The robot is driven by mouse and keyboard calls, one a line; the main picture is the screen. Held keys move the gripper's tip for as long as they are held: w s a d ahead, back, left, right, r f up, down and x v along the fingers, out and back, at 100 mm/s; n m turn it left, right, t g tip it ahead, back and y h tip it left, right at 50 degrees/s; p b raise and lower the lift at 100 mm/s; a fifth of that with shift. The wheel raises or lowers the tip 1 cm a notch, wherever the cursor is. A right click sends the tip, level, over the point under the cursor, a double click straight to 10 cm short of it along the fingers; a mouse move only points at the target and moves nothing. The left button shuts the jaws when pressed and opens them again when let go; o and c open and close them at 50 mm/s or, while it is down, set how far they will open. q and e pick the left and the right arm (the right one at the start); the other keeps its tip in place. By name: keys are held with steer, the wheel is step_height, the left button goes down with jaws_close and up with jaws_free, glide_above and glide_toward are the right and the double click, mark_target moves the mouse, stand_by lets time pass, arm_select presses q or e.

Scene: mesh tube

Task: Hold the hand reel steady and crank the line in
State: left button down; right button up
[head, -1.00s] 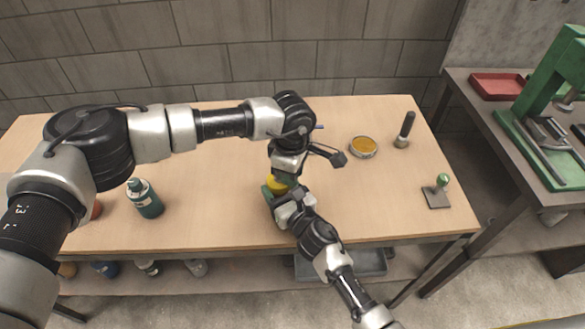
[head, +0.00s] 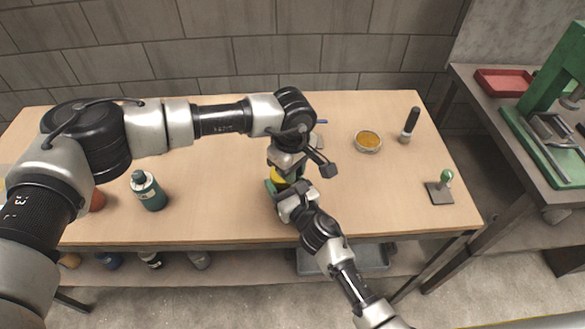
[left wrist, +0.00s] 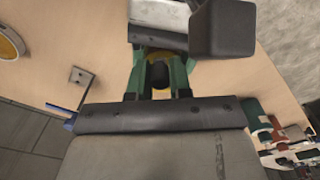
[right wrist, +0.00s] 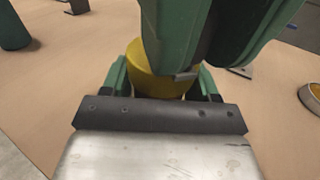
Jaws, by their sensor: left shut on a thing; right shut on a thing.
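The hand reel (head: 279,179) is on the front middle of the workbench, mostly hidden by my wrists. Its yellow drum (right wrist: 155,72) shows between the green fingers of my right gripper (right wrist: 162,88), which is shut on the reel. My left gripper (left wrist: 161,76) is above the reel, its green fingers shut on a dark, round knob, seemingly the crank's (left wrist: 160,76). In the right wrist view the large green fingers in front of the drum look like my left gripper's. The line cannot be made out, and the crank arm is hidden.
A green bottle (head: 149,191) stands left on the workbench (head: 215,190). An amber dish (head: 368,140), a black-handled tool (head: 409,126) and a plate with a green knob (head: 440,189) are right of my grippers. A side table holds a red tray (head: 502,82) and a green press (head: 545,85).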

arm_select(q)
steer(key=shift+w+a, duration=0.1)
steer(key=c, duration=1)
jaws_free()
step_height(320, 180, up, 12)
arm_select(e)
steer(key=o, duration=1.1)
